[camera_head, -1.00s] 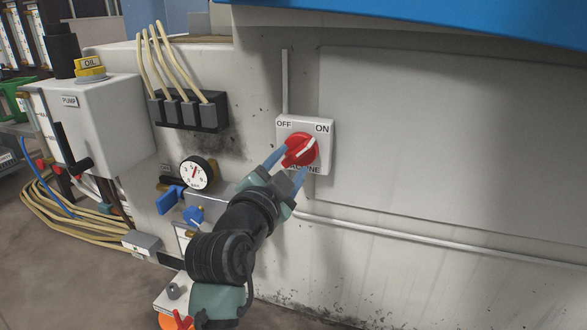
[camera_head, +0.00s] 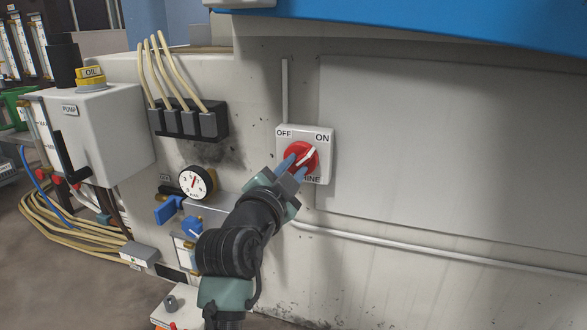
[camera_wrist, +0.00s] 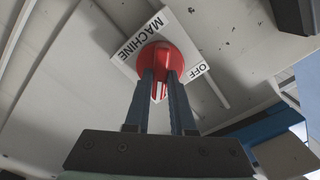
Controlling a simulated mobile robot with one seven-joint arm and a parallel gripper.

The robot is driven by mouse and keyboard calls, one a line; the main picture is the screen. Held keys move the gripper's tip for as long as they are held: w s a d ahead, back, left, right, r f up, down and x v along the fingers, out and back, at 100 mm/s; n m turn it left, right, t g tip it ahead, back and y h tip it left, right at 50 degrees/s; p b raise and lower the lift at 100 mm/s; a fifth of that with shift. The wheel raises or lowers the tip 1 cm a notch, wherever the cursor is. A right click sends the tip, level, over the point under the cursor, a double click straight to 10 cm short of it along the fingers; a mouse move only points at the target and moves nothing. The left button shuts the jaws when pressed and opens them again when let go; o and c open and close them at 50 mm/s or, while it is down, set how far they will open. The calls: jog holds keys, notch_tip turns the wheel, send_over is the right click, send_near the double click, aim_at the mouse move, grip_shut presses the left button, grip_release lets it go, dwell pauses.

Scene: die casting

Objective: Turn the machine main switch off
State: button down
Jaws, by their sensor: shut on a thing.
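The main switch is a red rotary knob (camera_head: 306,151) on a square white plate (camera_head: 323,169) marked OFF at upper left and ON at upper right. Its white pointer line slants up toward ON. My gripper (camera_head: 295,167) reaches it from below, its two blue fingers shut on the knob's raised handle. In the wrist view, my gripper (camera_wrist: 161,78) has a finger on each side of the red handle (camera_wrist: 166,59). The fingers and hand hide the lower part of the knob and part of the MACHINE lettering.
A dial gauge (camera_head: 197,182) and a blue valve handle (camera_head: 168,210) sit left of my arm. A cable block (camera_head: 188,122) is above them. A pipe (camera_head: 430,248) runs along the wall below right. The panel right of the switch (camera_head: 440,150) is clear.

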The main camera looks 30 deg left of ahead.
jog(key=shift+r+n+p, duration=0.1)
jog(key=shift+n+p, duration=0.3)
jog(key=shift+p, duration=0.15)
jog(key=n+p, duration=0.3)
jog(key=shift+r, duration=0.1)
jog(key=n+p, duration=0.4)
jog(key=n, duration=0.1)
jog(key=shift+a, duration=0.1)
jog(key=n+p, duration=0.3)
jog(key=n, duration=0.1)
jog(key=shift+n, duration=0.4)
jog(key=shift+s+a+f+n+p, duration=0.15)
jog(key=shift+n+p, duration=0.4)
jog(key=shift+n, duration=0.55)
jog(key=shift+w+d+f+n+p, duration=0.1)
jog(key=shift+n+p, duration=0.45)
jog(key=shift+n, duration=0.55)
jog(key=c, duration=0.8)
grip_release()
jog(key=shift+o, duration=0.2)
